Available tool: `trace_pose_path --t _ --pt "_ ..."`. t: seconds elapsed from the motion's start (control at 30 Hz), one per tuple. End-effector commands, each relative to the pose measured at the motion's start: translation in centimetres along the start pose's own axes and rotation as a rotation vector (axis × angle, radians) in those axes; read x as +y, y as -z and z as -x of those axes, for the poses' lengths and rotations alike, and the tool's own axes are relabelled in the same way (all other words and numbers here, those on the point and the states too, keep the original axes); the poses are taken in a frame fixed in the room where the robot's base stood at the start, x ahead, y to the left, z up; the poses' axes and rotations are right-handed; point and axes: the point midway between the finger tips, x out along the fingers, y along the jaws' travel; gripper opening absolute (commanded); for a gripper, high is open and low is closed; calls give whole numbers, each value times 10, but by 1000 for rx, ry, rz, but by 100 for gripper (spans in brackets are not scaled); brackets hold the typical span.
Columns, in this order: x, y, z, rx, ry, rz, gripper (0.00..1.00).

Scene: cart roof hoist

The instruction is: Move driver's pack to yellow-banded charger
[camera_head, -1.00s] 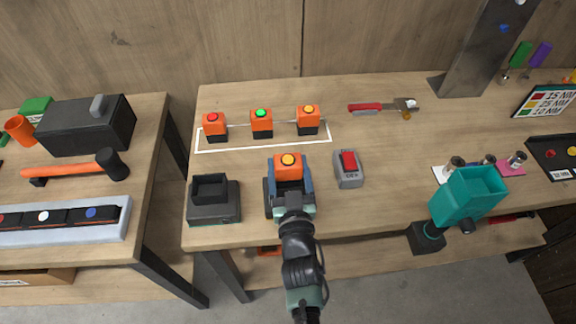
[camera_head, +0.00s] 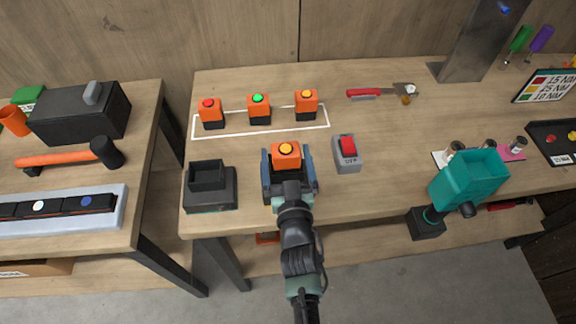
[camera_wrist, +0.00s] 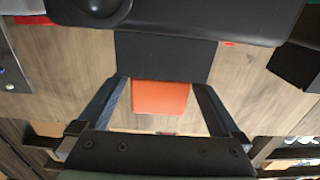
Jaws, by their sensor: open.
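An orange pack with a black lower part and a yellow top button (camera_head: 286,150) stands near the front edge of the bench. My gripper (camera_head: 289,172) is open around it, with one blue-grey finger on each side. In the wrist view the pack's orange face (camera_wrist: 160,97) shows between the spread fingers, with gaps on both sides. What lies under the pack is hidden. A dark charger-like base with an empty square socket (camera_head: 209,190) stands to the left; I cannot make out a yellow band on it. A teal driver-like tool (camera_head: 468,180) with a black foot is at the right front edge.
Three orange packs with red (camera_head: 210,112), green (camera_head: 259,108) and yellow buttons (camera_head: 306,104) stand by a white outline behind. A grey box with a red switch (camera_head: 347,152) is close on the right. A red-handled tool (camera_head: 378,93) lies farther back.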

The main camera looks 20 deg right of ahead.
Motion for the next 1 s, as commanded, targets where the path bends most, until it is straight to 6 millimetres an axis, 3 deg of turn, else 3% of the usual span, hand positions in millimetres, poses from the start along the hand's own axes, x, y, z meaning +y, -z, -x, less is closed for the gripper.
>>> trace_pose_path --t 0.17,0.7,1.0 --pt "0 -1 19 -1 0 0 100" --pt "0 0 112 2 0 0 100" --pt "0 1 127 4 1 0 100"
